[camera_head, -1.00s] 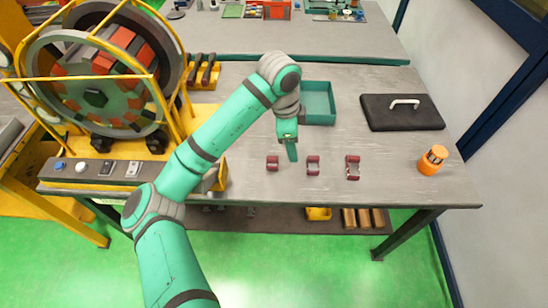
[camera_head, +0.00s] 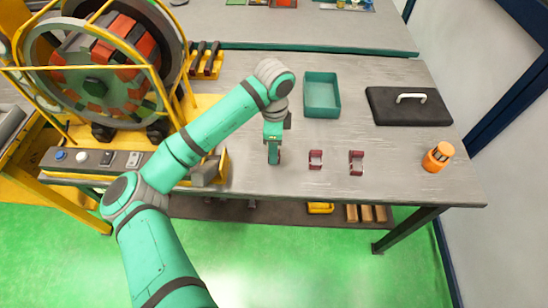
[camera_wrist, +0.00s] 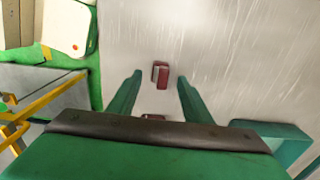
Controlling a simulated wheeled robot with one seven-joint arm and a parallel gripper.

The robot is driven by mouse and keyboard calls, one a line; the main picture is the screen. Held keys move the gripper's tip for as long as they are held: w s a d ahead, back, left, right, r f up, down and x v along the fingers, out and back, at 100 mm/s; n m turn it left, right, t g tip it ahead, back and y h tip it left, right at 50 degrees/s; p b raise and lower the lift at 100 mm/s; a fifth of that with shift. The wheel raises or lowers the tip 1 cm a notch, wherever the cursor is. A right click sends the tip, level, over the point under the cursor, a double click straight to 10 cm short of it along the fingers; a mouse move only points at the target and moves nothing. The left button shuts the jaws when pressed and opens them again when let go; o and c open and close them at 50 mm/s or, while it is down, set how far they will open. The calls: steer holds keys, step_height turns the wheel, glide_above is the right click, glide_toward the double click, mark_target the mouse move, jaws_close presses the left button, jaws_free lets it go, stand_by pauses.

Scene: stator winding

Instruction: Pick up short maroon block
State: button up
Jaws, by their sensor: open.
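My gripper (camera_head: 273,160) points down over the left end of the row of maroon blocks on the grey table. In the wrist view its two green fingers stand apart and empty. One small maroon block (camera_wrist: 161,75) lies between the fingertips in that picture, on the table beyond them. A second maroon piece (camera_wrist: 152,117) is mostly hidden by my gripper's body. In the head view a middle maroon block (camera_head: 315,160) and a right, longer maroon block (camera_head: 356,162) lie right of my gripper. The leftmost block is hidden behind the gripper there.
A teal tray (camera_head: 307,110) stands behind the blocks. A black case with a white handle (camera_head: 380,118) and an orange cylinder (camera_head: 436,158) are at the right. The stator machine (camera_head: 100,62) fills the left. The table between the blocks and orange cylinder is clear.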

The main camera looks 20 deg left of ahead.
steer(key=shift+f, duration=1.5)
jaws_close()
steer(key=shift+r, duration=0.15)
